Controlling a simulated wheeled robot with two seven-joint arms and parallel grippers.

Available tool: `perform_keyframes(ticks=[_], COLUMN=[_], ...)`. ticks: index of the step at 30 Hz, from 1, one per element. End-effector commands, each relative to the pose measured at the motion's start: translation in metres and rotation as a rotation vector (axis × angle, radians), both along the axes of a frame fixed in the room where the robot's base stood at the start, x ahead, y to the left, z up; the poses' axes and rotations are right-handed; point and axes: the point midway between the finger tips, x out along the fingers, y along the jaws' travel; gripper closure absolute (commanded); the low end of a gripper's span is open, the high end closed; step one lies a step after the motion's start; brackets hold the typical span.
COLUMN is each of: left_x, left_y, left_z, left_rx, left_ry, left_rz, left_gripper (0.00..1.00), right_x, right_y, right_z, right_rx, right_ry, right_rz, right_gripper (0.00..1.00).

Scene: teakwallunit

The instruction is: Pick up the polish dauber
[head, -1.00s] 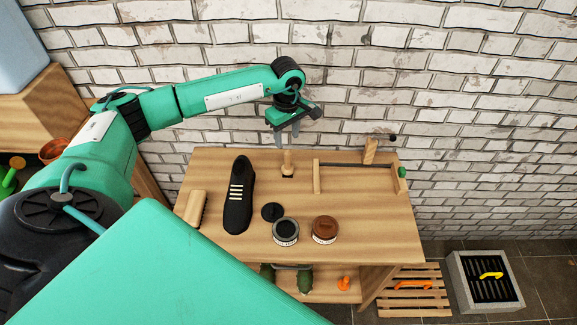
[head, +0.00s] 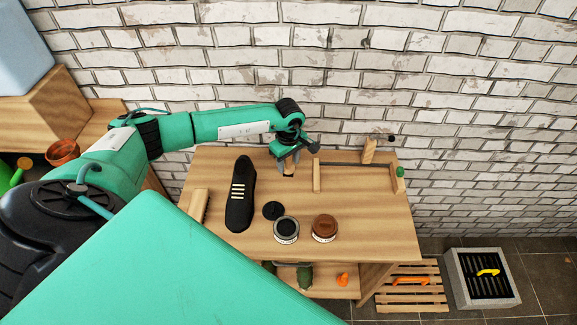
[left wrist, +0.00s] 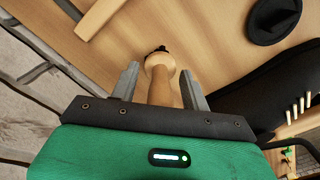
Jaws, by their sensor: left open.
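The polish dauber is a small upright wooden handle with a round wooden head and a dark tip, near the back of the wooden bench. In the left wrist view the dauber (left wrist: 159,78) lies between the two grey fingers. In the head view the dauber (head: 288,171) is partly hidden by the gripper. My left gripper (head: 288,168) is down around it, and its fingers also show in the left wrist view (left wrist: 160,85). They are open, with a gap to the dauber visible. My right gripper is in neither view.
A black shoe (head: 240,195) lies left of the dauber, beside a brush (head: 199,205). A black lid (head: 272,210), a black polish tin (head: 286,229) and a brown tin (head: 324,228) stand nearer the front. A wooden frame with a bar (head: 355,164) stands close on the right.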

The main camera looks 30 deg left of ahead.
Motion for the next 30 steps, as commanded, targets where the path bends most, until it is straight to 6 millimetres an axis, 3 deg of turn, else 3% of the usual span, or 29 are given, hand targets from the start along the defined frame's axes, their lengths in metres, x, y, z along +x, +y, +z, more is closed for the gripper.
perform_keyframes(ticks=[2, 9, 22, 26, 30], left_x=[0.0, 0.0, 0.001, 0.001, 0.001], left_y=[0.0, 0.0, 0.001, 0.0, 0.001], left_z=[0.0, 0.0, 0.008, 0.024, 0.054], left_rx=[0.0, 0.0, 0.0, 0.0, 0.0], left_ry=[0.0, 0.0, -0.002, -0.003, -0.005], left_rz=[0.0, 0.0, 0.0, -0.001, -0.001], left_gripper=[0.53, 1.0, 1.0, 1.0, 1.0], right_x=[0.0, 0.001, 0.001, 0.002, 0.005], right_y=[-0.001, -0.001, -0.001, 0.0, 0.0], right_z=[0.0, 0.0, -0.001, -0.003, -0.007], right_rx=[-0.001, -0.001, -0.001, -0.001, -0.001], right_ry=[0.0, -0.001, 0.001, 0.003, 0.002], right_rz=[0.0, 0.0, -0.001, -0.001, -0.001], right_gripper=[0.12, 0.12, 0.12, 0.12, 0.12])
